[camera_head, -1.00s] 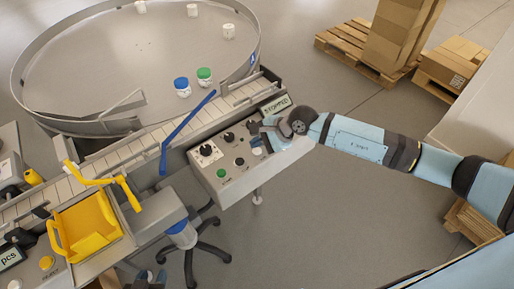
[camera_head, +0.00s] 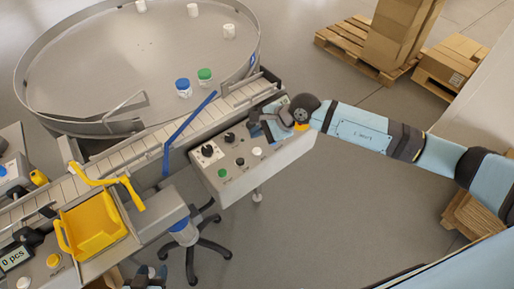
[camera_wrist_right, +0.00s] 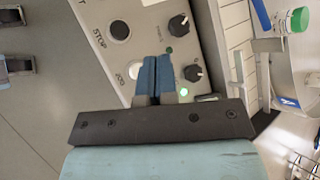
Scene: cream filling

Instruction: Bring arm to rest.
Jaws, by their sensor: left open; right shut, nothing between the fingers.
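My right gripper (camera_head: 258,127) is over the far right end of the grey control panel (camera_head: 212,180), its arm reaching in from the right. In the right wrist view its two blue fingers (camera_wrist_right: 158,62) are together with nothing between them, in front of the panel face with its black knobs (camera_wrist_right: 179,25) and STOP button (camera_wrist_right: 120,31). I cannot tell whether they touch the panel. My left gripper (camera_head: 150,277) shows only partly at the bottom edge, open, near the office chair.
A conveyor (camera_head: 130,155) runs behind the panel to a large round table (camera_head: 130,60) with several jars. A yellow bin (camera_head: 98,228) stands at lower left, a swivel chair (camera_head: 187,236) below the panel. Pallets with boxes (camera_head: 400,35) are at upper right.

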